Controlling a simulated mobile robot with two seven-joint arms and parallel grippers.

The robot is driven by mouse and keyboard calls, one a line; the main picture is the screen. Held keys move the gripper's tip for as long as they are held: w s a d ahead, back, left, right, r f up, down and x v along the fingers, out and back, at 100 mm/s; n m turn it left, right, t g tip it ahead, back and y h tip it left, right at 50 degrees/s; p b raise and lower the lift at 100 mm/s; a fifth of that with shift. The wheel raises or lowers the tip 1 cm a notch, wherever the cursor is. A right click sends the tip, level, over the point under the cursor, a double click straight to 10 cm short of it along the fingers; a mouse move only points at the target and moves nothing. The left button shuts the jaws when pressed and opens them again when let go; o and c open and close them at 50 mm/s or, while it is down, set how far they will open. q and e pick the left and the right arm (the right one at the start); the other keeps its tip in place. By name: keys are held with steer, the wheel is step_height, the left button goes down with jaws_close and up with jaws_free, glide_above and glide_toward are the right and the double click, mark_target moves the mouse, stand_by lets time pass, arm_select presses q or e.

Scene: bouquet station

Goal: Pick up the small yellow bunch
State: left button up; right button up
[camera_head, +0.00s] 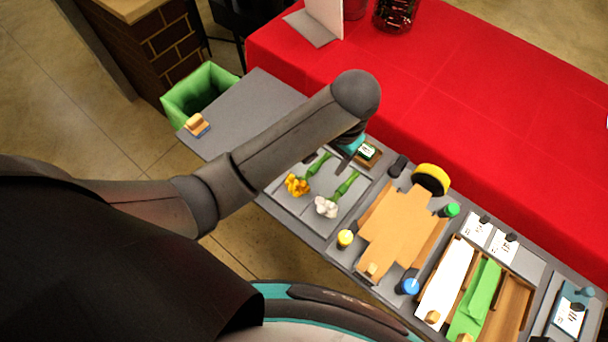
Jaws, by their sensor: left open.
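The small yellow bunch (297,185) lies in the grey tray (290,202) near the middle of the picture, its yellow heads toward the lower left and its green stems toward the upper right. A white bunch (328,206) with green stems lies beside it on the right. My left gripper (342,165) is open, above the far end of the tray near the stems. My own arm hides part of the gripper and the tray's far left. I see no contact between the gripper and the bunch. My right gripper is not in view.
A brown fixture (404,230) with yellow, green and blue knobs stands right of the tray. White and green sheets (476,300) lie further right. A red-covered table (450,90) runs behind. A green bin (200,88) stands at the far left. The grey board (255,95) is mostly bare.

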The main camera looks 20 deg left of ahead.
arm_select(q)
steer(key=r, duration=0.1)
steer(key=b, duration=0.2)
glide_above(312, 174)
steer(key=d, duration=0.2)
steer(key=f, duration=0.9)
steer(key=shift+s+a+f, duration=0.25)
steer(key=shift+f, duration=0.1)
steer(key=shift+w+a+f+b, duration=0.15)
steer(key=shift+a+f, duration=0.1)
steer(key=shift+f, duration=0.55)
steer(key=shift+w+a+f+b, duration=0.1)
steer(key=shift+a+f, duration=0.2)
steer(key=shift+f, duration=0.55)
steer(key=shift+w+a+f+b, duration=0.15)
steer(key=shift+a+f, duration=0.1)
steer(key=shift+f, duration=0.55)
steer(key=shift+c, duration=0.2)
steer(key=c, duration=0.9)
steer(key=shift+s, duration=0.1)
jaws_close()
